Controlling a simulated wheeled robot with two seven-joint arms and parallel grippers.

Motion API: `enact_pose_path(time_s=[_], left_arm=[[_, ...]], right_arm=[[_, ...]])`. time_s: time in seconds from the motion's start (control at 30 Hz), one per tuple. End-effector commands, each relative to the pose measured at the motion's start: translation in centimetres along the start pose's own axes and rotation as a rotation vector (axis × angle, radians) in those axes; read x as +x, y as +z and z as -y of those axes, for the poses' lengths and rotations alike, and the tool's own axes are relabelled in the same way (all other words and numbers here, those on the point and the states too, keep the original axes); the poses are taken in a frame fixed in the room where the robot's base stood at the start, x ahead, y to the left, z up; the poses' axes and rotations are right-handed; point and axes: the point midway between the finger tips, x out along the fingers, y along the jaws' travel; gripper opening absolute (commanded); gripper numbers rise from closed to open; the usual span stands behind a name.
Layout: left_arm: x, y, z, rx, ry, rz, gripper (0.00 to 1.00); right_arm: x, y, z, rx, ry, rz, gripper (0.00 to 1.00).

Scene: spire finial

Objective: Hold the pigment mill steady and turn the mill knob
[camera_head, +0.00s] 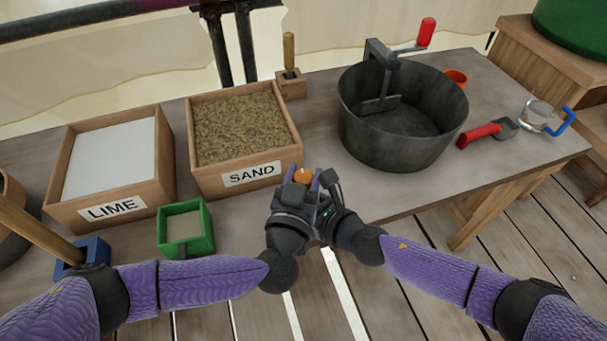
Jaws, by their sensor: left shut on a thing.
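A small orange rounded piece (303,176) shows between my two grippers at the table's front edge. It looks like the top of the pigment mill; the rest of the mill is hidden by the grippers, and I cannot make out the knob separately. My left gripper (297,187) is shut on the mill. My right gripper (326,187) is right beside it, close to or touching the left one. Its fingertips are partly hidden, so I cannot tell whether they are open or shut.
Behind the grippers stand a sand box (295,150) and a lime box (170,165). A green box (209,235) is at left front. A large dark mixing tub (390,150) stands at right, with a red-handled scoop (480,135) and a blue-handled jar (541,117) beyond.

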Motion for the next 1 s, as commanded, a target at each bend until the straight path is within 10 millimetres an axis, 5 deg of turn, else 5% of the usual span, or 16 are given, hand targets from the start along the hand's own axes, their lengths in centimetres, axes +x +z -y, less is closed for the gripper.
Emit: enact_pose_path(time_s=[1.0], left_arm=[[0.30, -0.24, 0.15, 0.011, 0.880, 0.016, 0.00]], right_arm=[[-0.03, -0.12, -0.07, 0.001, 0.002, -0.003, 0.17]])
